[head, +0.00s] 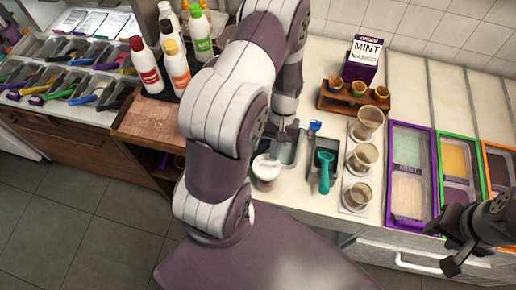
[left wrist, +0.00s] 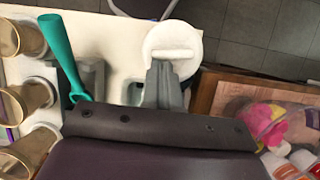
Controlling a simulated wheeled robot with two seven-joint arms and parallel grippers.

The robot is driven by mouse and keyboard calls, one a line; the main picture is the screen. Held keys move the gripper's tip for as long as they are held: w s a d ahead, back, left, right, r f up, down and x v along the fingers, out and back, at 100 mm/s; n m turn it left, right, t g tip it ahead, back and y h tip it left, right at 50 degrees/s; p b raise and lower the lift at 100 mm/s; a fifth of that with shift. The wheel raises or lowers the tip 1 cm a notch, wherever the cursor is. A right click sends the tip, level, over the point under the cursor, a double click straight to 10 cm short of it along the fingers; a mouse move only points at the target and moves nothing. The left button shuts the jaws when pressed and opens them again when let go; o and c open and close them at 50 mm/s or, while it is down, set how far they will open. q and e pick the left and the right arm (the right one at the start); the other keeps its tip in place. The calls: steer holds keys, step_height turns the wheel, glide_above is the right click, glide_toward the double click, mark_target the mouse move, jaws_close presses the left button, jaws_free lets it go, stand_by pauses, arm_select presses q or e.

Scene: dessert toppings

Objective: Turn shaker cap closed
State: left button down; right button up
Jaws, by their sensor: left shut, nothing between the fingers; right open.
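The shaker (head: 266,173) stands upright on the counter near its front edge, just below my left arm in the head view. Its white round cap shows in the left wrist view (left wrist: 170,36) with a raised bar across the top. My left gripper (head: 286,130) is shut and empty. In the left wrist view its fingertips (left wrist: 164,68) overlap the near edge of the cap; I cannot tell whether they touch it. My right gripper (head: 455,248) is open and empty at the lower right, away from the shaker.
A teal-handled scoop (head: 324,172) rests in a holder right of the shaker. Several cups stand in a tray (head: 348,199). Purple-framed topping bins (head: 409,185) lie further right.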

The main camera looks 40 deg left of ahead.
arm_select(q)
steer(key=shift+s, duration=0.1)
steer(key=shift+s, duration=0.75)
steer(key=v, duration=1.3)
steer(key=shift+w+p, duration=0.2)
steer(key=shift+p, duration=0.15)
